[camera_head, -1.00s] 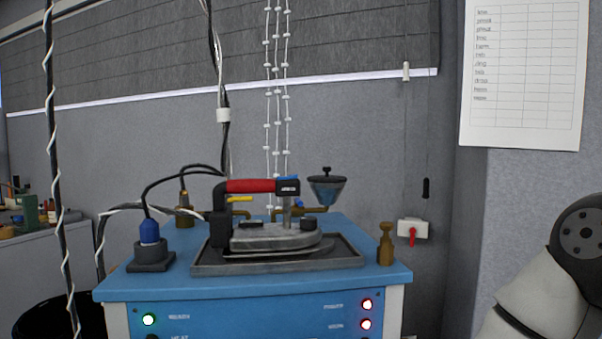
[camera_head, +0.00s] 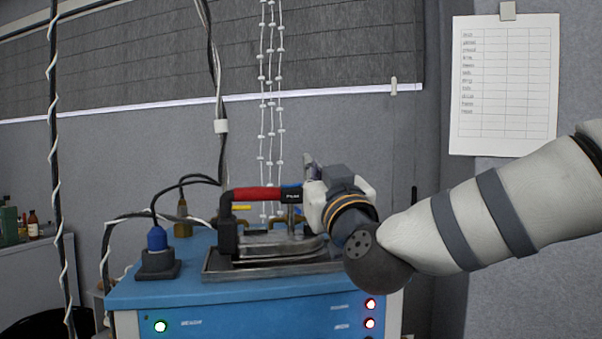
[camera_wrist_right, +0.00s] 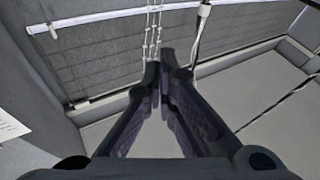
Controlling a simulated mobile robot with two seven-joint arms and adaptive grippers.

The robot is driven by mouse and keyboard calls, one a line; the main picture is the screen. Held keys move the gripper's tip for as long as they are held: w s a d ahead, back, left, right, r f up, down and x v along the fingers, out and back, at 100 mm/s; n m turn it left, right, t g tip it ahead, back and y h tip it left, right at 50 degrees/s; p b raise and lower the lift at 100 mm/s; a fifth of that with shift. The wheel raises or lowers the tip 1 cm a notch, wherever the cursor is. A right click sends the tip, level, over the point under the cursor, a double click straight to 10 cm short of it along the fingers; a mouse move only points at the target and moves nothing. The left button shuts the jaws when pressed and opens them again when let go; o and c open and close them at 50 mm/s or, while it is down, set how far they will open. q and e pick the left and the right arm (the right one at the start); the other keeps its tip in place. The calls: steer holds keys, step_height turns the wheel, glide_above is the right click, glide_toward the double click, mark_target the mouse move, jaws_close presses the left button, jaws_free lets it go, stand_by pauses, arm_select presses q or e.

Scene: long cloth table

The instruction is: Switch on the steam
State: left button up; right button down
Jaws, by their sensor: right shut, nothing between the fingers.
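The blue steam station (camera_head: 250,312) stands ahead with an iron (camera_head: 258,194) with a red handle resting on its dark tray (camera_head: 225,274). A yellow lever (camera_head: 241,208) shows behind the iron, and a bit of blue shows beside my right gripper. The front panel has a lit green lamp (camera_head: 160,326) and two lit red lamps, (camera_head: 370,304) one above the other; their labels are too small to read. My right gripper (camera_head: 309,160) is shut and empty, above the station's right side, fingers pointing up and away. Its fingers also show in the right wrist view (camera_wrist_right: 165,75). My left gripper is out of view.
A blue-topped plug (camera_head: 157,240) with a cable stands at the station's left. White-wrapped cables (camera_head: 55,150) hang at the left. A paper chart (camera_head: 504,85) hangs on the right wall.

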step_height(320, 180, up, 2)
steer(key=b, duration=0.2)
glide_above(291, 184)
steer(key=d, duration=0.2)
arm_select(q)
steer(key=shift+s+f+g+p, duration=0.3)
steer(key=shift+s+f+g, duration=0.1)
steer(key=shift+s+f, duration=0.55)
arm_select(e)
steer(key=shift+s+f, duration=0.3)
steer(key=shift+f, duration=0.5)
steer(key=shift+s+f, duration=0.3)
steer(key=shift+f, duration=0.45)
